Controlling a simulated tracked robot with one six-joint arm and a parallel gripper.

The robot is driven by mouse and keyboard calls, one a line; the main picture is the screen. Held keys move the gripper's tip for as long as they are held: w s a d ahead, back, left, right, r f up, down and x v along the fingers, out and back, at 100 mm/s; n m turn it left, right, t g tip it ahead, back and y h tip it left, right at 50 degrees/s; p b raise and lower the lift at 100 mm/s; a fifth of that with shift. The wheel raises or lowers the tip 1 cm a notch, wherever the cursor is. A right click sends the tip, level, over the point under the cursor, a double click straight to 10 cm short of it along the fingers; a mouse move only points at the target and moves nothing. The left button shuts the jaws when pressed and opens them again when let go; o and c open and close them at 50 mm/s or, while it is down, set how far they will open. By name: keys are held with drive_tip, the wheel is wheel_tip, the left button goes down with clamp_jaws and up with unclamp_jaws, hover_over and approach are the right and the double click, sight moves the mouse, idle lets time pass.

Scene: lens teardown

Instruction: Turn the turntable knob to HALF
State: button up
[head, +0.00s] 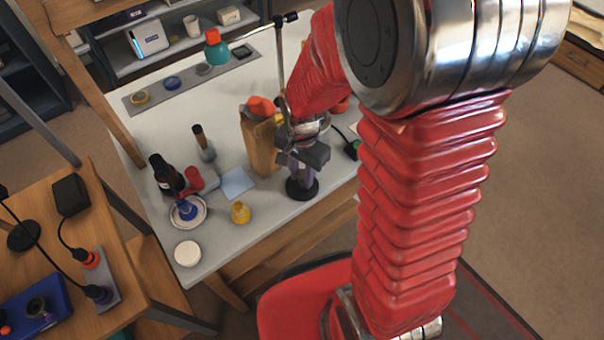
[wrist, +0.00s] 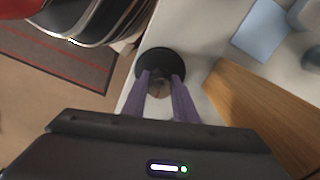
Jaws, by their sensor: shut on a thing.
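A round black disc (head: 302,194) stands near the front right edge of the white table; I take it to be the turntable knob or its base. My gripper (head: 300,180) points down onto it with its purple fingers. In the wrist view the fingers (wrist: 162,80) stand on either side of the middle of the black disc (wrist: 160,58), shut on a small part there that is mostly hidden. No HALF mark or pointer is legible.
A thin metal stand (head: 280,60) rises behind.

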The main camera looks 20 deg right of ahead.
sight(302, 173)
idle(0.3)
drive_tip(key=o, duration=1.1)
drive_tip(key=shift+c, duration=0.2)
drive_tip(key=shift+r, duration=0.15)
wheel_tip(302, 173, up, 14)
drive_tip(key=shift+f, duration=0.25)
idle(0.3)
